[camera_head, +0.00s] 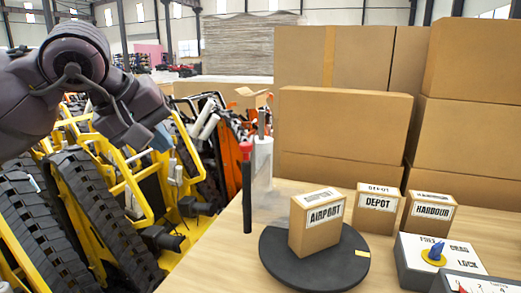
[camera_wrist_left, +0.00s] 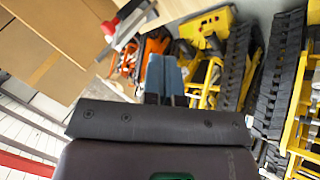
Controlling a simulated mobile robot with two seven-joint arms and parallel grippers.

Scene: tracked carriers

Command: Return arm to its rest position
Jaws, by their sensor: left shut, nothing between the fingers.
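My left arm comes in from the left in the head view, raised above yellow tracked machines. Its gripper (camera_head: 160,138) hangs at the arm's end, left of the table, apart from everything on it. In the wrist view the two blue-grey fingers (camera_wrist_left: 163,75) are together with nothing between them. The fingertips are small and partly hidden by the wrist in the head view. My right gripper is in neither view.
A box marked AIRPORT (camera_head: 316,224) stands on a black turntable (camera_head: 290,272). DEPOT (camera_head: 376,209) and HARBOUR (camera_head: 428,213) boxes stand behind. A red-topped lever (camera_head: 247,185) rises at the table's left edge. A control box (camera_head: 412,266) is front right. Yellow tracked machines (camera_head: 110,215) crowd the left.

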